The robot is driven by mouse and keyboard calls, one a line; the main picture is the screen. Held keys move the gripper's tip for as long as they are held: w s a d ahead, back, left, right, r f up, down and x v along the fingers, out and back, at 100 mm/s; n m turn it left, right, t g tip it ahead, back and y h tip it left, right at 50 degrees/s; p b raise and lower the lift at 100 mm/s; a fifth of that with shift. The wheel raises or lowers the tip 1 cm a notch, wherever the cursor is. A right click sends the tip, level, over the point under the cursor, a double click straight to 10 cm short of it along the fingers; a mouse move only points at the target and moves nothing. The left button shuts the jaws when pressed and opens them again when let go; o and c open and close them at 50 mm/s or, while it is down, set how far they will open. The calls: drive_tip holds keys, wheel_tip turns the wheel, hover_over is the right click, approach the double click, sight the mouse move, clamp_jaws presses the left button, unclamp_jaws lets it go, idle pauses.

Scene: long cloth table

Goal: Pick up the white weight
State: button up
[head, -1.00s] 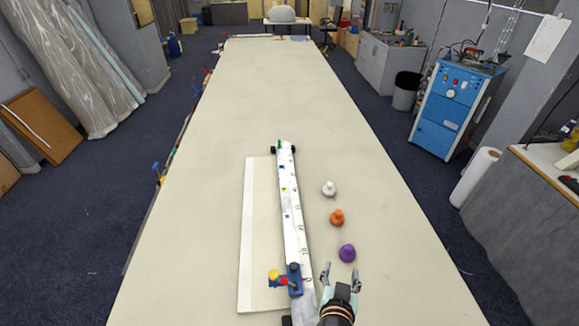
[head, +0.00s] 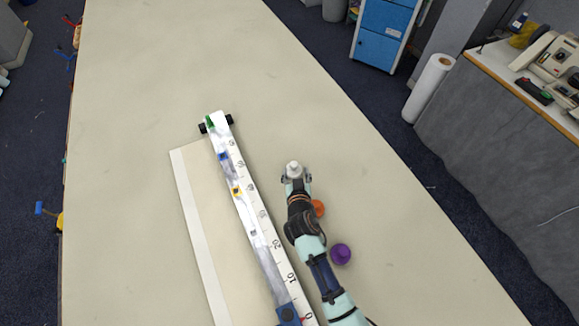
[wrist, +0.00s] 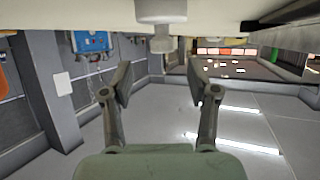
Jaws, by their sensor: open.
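The white weight (head: 293,168) stands on the table to the right of the long ruled track. In the wrist view, which looks upside down, the white weight (wrist: 161,30) shows at the top centre, against the pale table surface. My gripper (head: 296,179) is open at the white weight, with a fingertip to either side of its near part in the head view. In the wrist view my gripper (wrist: 161,78) has its two fingers spread wide with nothing between them, and the weight appears beyond the fingertips. I cannot tell whether a finger touches it.
An orange weight (head: 319,208), partly hidden by my arm, and a purple weight (head: 341,254) stand right of my arm. The white ruled track (head: 257,225) lies left of it, beside a flat pale board (head: 187,205). The table (head: 190,60) is clear beyond the weights.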

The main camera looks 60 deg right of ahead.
sight(294, 164)
drive_tip(key=x, duration=0.6)
drive_tip(key=shift+a+f, duration=0.1)
clamp_jaws()
drive_tip(key=shift+w, duration=0.1)
